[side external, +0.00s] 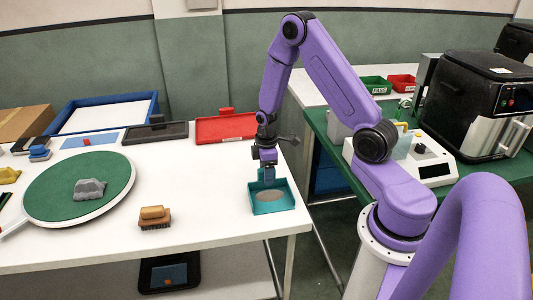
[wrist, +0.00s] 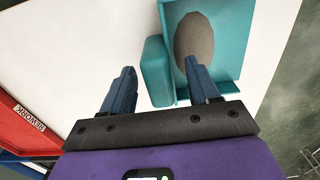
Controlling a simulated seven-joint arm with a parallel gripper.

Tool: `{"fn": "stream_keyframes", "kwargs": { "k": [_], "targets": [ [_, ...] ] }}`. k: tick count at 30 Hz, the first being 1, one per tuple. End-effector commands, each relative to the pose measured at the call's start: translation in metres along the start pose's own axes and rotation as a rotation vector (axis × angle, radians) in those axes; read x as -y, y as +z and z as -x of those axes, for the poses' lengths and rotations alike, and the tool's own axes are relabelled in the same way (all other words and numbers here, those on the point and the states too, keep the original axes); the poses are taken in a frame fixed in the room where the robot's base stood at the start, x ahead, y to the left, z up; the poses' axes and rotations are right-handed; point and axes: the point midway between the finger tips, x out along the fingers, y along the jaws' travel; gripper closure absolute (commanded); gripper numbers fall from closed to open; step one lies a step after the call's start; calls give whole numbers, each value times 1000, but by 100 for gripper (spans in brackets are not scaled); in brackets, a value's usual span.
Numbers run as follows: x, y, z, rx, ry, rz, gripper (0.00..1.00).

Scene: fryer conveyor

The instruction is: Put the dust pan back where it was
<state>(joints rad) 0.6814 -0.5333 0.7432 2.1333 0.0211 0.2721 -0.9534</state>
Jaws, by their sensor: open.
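The teal dust pan (side external: 284,208) rests on the white table near its right front corner, with a grey-brown oval patch on its floor. In the wrist view the pan (wrist: 231,50) lies at the top right, and its block-like teal handle (wrist: 156,65) points back between my fingers. My gripper (side external: 266,176) points down over the handle end of the pan. In the wrist view my gripper (wrist: 162,88) is open, with one blue finger on each side of the handle. The right finger overlaps the pan's near edge in the picture. I cannot tell whether either finger touches.
A brown brush (side external: 155,217) lies left of the pan. A round green board (side external: 60,199) with a grey lump (side external: 89,189) is further left. A red tray (side external: 240,126), a dark tray (side external: 157,135) and a blue-rimmed tray (side external: 62,113) stand at the back. The table between brush and pan is clear.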

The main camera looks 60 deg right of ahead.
Motion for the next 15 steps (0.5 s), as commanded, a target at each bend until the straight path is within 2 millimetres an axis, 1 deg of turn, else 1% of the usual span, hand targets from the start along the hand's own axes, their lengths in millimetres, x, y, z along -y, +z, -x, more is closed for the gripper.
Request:
{"fn": "stream_keyframes", "kwargs": {
  "k": [1, 9, 15],
  "targets": [
    [-1, -1, 9, -3, 5, 0, 40],
    [-1, 0, 54, -3, 5, 0, 40],
    [-1, -1, 81, -2, 3, 1, 40]
  ]
}}
